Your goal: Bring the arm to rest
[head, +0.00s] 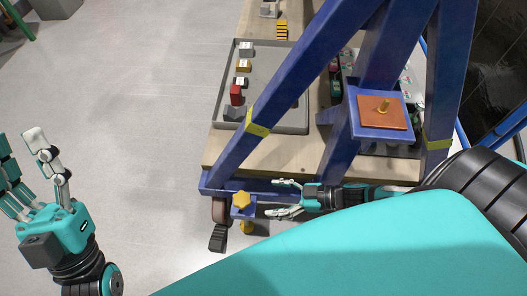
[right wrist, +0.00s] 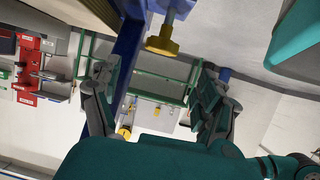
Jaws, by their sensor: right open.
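My right gripper (head: 287,198) is open and empty below the blue jig frame (head: 285,95). Its fingers point left toward a yellow star knob (head: 242,200) on the jig's lower corner, with a gap between them. In the right wrist view the two fingers of the right gripper (right wrist: 155,90) stand apart, and a yellow knob (right wrist: 162,45) on a threaded rod shows beyond them near the top. My left gripper (head: 22,150) is at the left edge over bare floor, fingers spread and holding nothing I can see.
A wooden bench (head: 285,160) stands behind the jig with a grey tray (head: 270,125) of small parts. A brown plate (head: 382,112) with a brass fitting sits on a blue bracket. The grey floor (head: 120,90) at left is clear.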

